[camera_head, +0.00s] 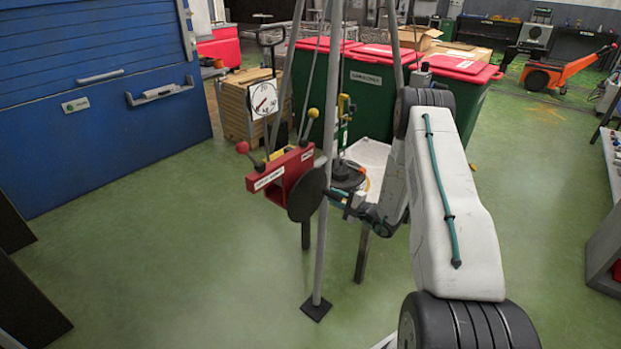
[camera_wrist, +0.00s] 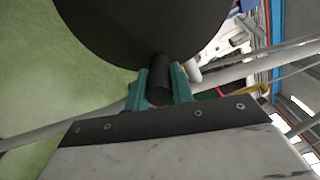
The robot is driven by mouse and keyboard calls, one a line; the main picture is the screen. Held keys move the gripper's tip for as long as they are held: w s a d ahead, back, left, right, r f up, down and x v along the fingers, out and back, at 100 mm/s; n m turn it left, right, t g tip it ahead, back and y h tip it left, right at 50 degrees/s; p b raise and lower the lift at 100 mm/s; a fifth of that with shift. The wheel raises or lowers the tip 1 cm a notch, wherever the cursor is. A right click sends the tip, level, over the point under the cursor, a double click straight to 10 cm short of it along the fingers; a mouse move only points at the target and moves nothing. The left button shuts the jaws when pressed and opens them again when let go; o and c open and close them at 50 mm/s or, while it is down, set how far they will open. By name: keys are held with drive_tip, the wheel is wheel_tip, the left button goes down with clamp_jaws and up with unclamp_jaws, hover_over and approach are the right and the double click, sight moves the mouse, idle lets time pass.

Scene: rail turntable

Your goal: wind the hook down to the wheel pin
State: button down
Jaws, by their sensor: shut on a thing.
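A dark round winding disc (camera_head: 307,193) stands on the near side of a red winch box (camera_head: 275,178). In the wrist view the disc (camera_wrist: 140,25) fills the top, and a black handle peg (camera_wrist: 158,82) sticks out from it. My gripper (camera_head: 338,197) is shut on this peg; its teal fingers (camera_wrist: 160,92) lie on both sides of it. Behind, a yellow and green hanging piece (camera_head: 343,108), perhaps the hook block, is between the tripod legs. The hook tip and the pin cannot be made out.
A grey tripod leg (camera_head: 327,150) stands close beside the disc and my gripper. Green bins with red lids (camera_head: 370,90) stand at the back. The green floor at front left is clear.

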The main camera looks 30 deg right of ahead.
drive_tip(key=shift+r, duration=0.15)
drive_tip(key=shift+d+r+n, duration=0.2)
drive_tip(key=shift+r+n, duration=0.6)
drive_tip(key=shift+n, duration=0.4)
drive_tip(key=c, duration=1)
unclamp_jaws()
drive_tip(key=v, duration=0.8)
